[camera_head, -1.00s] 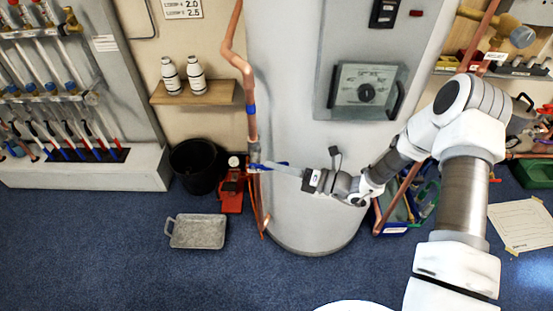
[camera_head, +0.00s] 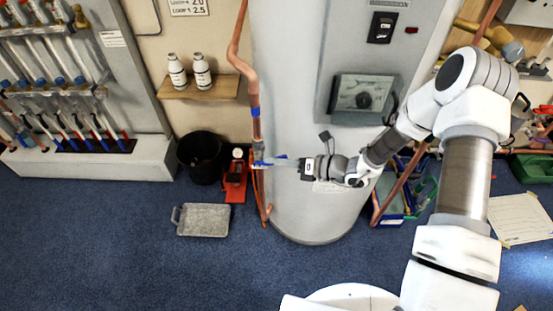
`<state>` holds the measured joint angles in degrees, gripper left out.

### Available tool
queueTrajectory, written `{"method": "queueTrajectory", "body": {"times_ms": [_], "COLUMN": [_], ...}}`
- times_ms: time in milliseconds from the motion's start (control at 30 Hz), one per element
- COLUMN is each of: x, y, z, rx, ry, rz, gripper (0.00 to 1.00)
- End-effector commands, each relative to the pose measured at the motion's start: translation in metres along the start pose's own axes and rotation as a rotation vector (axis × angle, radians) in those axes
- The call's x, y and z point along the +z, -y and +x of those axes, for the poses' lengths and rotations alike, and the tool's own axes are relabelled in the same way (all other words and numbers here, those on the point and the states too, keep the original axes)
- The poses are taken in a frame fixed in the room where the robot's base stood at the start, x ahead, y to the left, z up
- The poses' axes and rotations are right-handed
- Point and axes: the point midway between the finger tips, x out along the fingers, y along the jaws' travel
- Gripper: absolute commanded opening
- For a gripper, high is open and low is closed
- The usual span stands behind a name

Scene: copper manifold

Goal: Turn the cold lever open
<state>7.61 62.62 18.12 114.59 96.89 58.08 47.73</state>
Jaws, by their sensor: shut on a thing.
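The cold lever (camera_head: 281,157) is a small blue handle at the valve low on the copper pipe (camera_head: 256,128), in front of the large grey-white cylinder (camera_head: 290,90). The lever points right from the pipe. My gripper (camera_head: 284,164) reaches in from the right at the lever's height. Its pale fingers are shut on the lever, though the grip is small and partly hidden in this view.
A red device with a gauge (camera_head: 235,180) and a black bucket (camera_head: 201,157) stand left of the pipe. A grey metal tray (camera_head: 204,220) lies on the blue carpet. A blue crate (camera_head: 390,205) stands right of the cylinder.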

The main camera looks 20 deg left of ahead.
Motion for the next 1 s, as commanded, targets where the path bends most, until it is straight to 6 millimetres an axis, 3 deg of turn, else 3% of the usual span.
{"method": "queueTrajectory", "body": {"times_ms": [67, 100, 267, 733, 867, 1000], "x": [0.000, 0.000, 0.000, 0.001, 0.002, 0.002], "y": [0.000, 0.000, 0.000, 0.000, 0.000, 0.000], "z": [0.000, 0.000, 0.000, -0.003, -0.019, -0.050], "rx": [0.000, 0.000, 0.000, -0.001, -0.003, -0.004], "ry": [0.000, 0.000, 0.000, 0.001, 0.002, 0.003], "rz": [0.000, 0.000, 0.000, 0.000, -0.001, 0.001], "gripper": [0.00, 0.25, 0.53, 0.53, 0.53, 0.53]}}
